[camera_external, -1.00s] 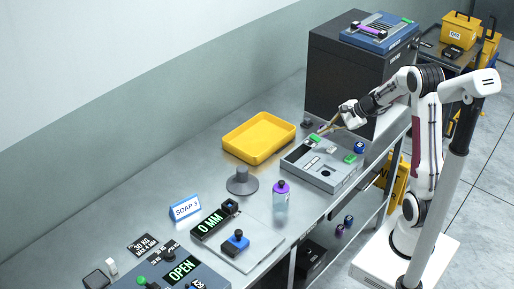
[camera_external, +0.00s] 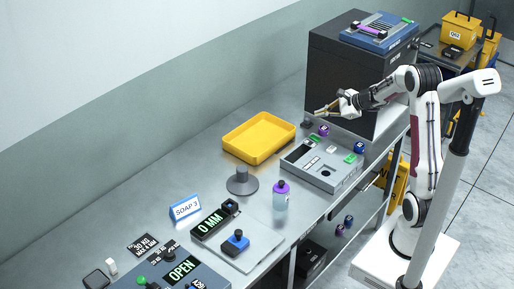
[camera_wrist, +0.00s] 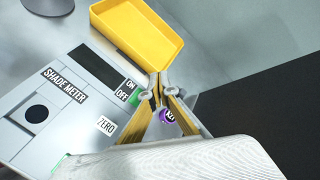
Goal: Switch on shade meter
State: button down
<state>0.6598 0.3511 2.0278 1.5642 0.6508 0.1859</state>
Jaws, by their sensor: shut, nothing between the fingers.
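The shade meter (camera_external: 340,176) is a light grey box on the bench, right of the yellow tray. The wrist view shows its "SHADE METER" label, a round dark port, a ZERO label and a dark, blank display (camera_wrist: 98,68). Its green switch (camera_wrist: 134,97) sits beside the ON/OFF label (camera_wrist: 124,91), partly hidden by my finger; which way it is set I cannot tell. It also shows in the external view (camera_external: 315,137). My gripper (camera_external: 317,112) is shut and empty, raised above the meter's far end and apart from it. Its tan fingers (camera_wrist: 158,86) show in the wrist view.
The yellow tray (camera_external: 258,152) lies left of the meter. A purple-topped item (camera_external: 324,130) and a blue one (camera_external: 360,147) stand near it. A large black cabinet (camera_external: 335,75) rises behind. A purple-capped bottle (camera_external: 281,196) and a grey pedestal (camera_external: 242,187) stand nearer.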

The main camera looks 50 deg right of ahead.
aim_at(316, 138)
jog(key=shift+f, duration=0.15)
jog(key=shift+w+f, duration=0.2)
jog(key=shift+f, duration=1.2)
jog(key=shift+w+f, duration=0.25)
jog(key=shift+f, duration=1.15)
jog(key=shift+w+f, duration=0.2)
jog(key=shift+f, duration=1.2)
jog(key=shift+w+f, duration=0.1)
jog(key=shift+f, duration=0.55)
jog(key=shift+r, duration=0.2)
jog(key=shift+r, duration=0.45)
jog(key=shift+r, duration=0.1)
jog(key=shift+s+r, duration=0.25)
jog(key=shift+r, duration=0.95)
jog(key=shift+s+r, duration=0.25)
jog(key=shift+r, duration=0.95)
jog(key=shift+a, duration=0.15)
